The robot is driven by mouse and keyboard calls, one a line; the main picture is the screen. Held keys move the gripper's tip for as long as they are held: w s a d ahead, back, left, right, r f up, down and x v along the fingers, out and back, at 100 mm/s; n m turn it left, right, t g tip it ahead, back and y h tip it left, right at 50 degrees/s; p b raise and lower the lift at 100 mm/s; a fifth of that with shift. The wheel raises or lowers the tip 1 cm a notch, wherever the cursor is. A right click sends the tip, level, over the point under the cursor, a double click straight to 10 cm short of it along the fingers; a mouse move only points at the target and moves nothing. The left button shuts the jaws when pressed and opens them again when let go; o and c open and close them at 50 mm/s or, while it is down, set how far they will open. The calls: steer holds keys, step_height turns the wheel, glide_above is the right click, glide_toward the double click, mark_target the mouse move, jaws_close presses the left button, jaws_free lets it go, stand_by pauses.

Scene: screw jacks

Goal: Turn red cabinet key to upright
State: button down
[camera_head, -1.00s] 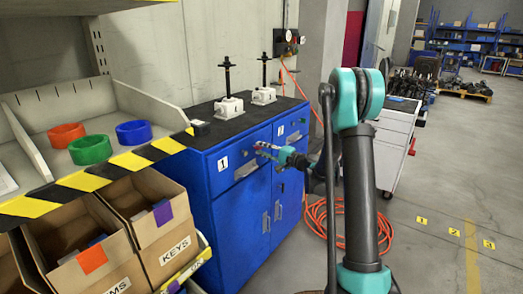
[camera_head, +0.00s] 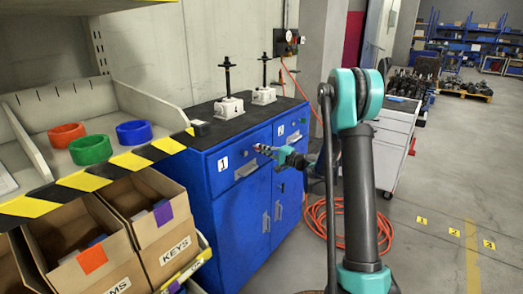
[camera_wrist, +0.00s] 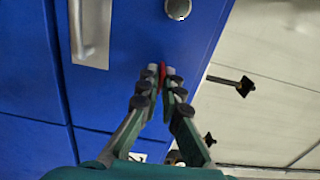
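The blue cabinet (camera_head: 238,222) stands in the middle of the head view, with a drawer marked 1 and doors below. The red key (camera_wrist: 162,70) shows as a narrow red piece at the cabinet front in the wrist view. My gripper (camera_wrist: 161,74) has its two fingertips close together on either side of the red key, and they appear to pinch it. In the head view my gripper (camera_head: 262,150) is at the upper front of the cabinet, beside the drawer 1 handle. The fingertips hide much of the key, so its exact angle is unclear.
A round metal fitting (camera_wrist: 178,9) and a long handle (camera_wrist: 92,30) are on the cabinet front. Two screw jacks (camera_head: 229,105) (camera_head: 264,95) stand on top. Cardboard boxes (camera_head: 160,225) are at left, an orange hose (camera_head: 318,218) on the floor, and a white trolley (camera_head: 393,150) at right.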

steer(key=shift+n, duration=8.8)
steer(key=c, duration=1.7)
jaws_free()
steer(key=shift+d, duration=0.1)
